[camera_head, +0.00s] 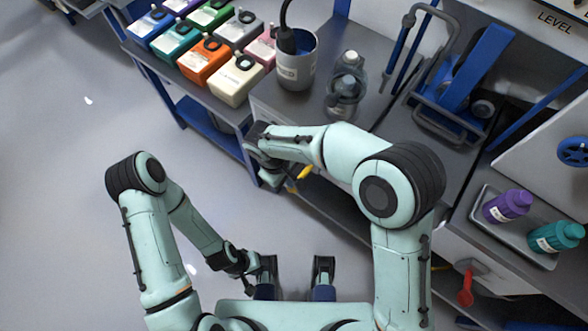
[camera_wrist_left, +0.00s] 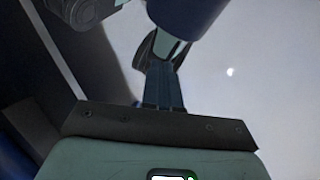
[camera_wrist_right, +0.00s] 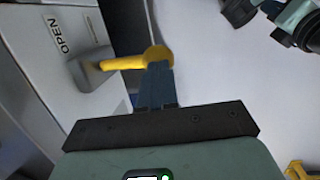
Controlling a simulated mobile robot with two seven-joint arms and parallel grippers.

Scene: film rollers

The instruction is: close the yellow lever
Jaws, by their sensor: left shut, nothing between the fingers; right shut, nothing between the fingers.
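The yellow lever (camera_wrist_right: 128,61) shows in the right wrist view, sticking out from a grey mount on a white panel. The word OPEN (camera_wrist_right: 57,36) is printed beside it. A small part of the yellow lever (camera_head: 303,173) shows in the head view beside my right gripper (camera_head: 270,180). In the right wrist view my right gripper (camera_wrist_right: 157,66) is shut and empty, its tips overlapping the lever's rounded end; I cannot tell whether they touch. My left gripper (camera_head: 250,266) is low near my base, also shut and empty in the left wrist view (camera_wrist_left: 163,65).
Several coloured boxes (camera_head: 205,58), a grey cup (camera_head: 297,65) and a clear bottle (camera_head: 346,85) stand on the bench above. A red lever (camera_head: 466,287) is at lower right. A tray with purple (camera_head: 507,206) and teal (camera_head: 556,237) bottles is at right. Open floor lies left.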

